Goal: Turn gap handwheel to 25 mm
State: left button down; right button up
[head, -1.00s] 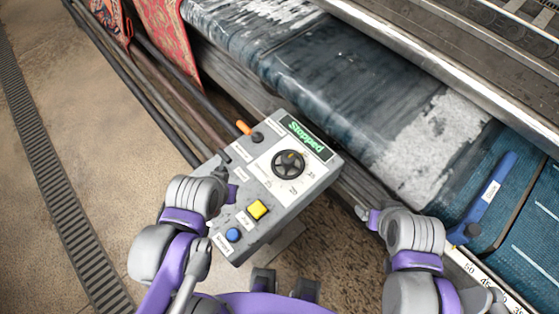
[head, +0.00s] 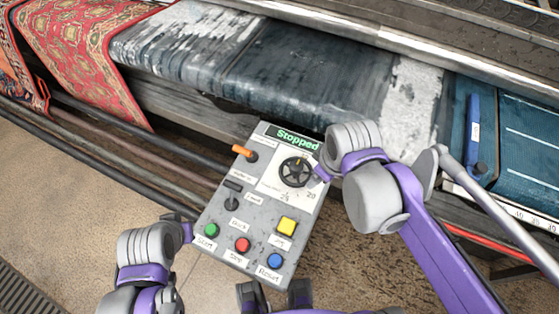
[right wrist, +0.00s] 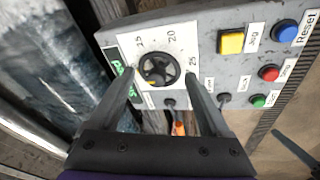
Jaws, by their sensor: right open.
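The black gap handwheel (head: 296,172) sits on a white dial plate on the grey control panel (head: 222,205). In the right wrist view the handwheel (right wrist: 158,68) shows between my two spread fingers, with 15, 20 and 25 printed around it. A yellow mark on the wheel lies on the side away from the 20. My right gripper (head: 321,173) is at the wheel's right side in the head view; it is open (right wrist: 160,76), and contact cannot be told. My left gripper (head: 190,229) is beside the panel's left edge, near the green button; its jaws are unclear.
The panel's display (head: 297,139) reads "Stopped". An orange-handled lever (head: 243,151), a green button (head: 211,230), red button (head: 242,244), blue button (head: 275,261) and yellow button (head: 287,226) are close by. The wet conveyor (head: 300,70) runs behind. A patterned rug (head: 75,50) hangs at left.

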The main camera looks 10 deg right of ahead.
aim_at(297, 165)
pick_arm(q)
jog(key=shift+s+d+f+b, duration=0.3)
jog(key=shift+f+b, duration=0.1)
jog(key=shift+f, duration=0.15)
jog(key=shift+s+d+f+b, duration=0.3)
jog(key=shift+f+b, duration=0.1)
jog(key=shift+f, duration=0.15)
jog(key=shift+a+f+b, duration=0.25)
jog(key=shift+f+b, duration=0.2)
jog(key=shift+f, duration=0.1)
pick_arm(e)
jog(key=w+a+r+n+g, duration=0.2)
jog(key=w+a+n+g, duration=0.15)
jog(key=w+n, duration=0.65)
pick_arm(q)
jog(key=shift+d, duration=0.1)
jog(key=shift+f+b, duration=0.5)
jog(key=shift+f, duration=0.05)
pick_arm(e)
jog(key=f+n, duration=0.1)
jog(key=f, duration=0.2)
jog(key=s+f, duration=0.1)
jog(key=f, duration=0.3)
jog(key=f+n, duration=0.1)
jog(key=f, duration=0.2)
jog(key=shift+s+a+f+n, duration=0.1)
jog(key=shift+s+f+n, duration=0.2)
jog(key=shift+s+f, duration=0.1)
jog(key=shift+r, duration=0.1)
grip_shut()
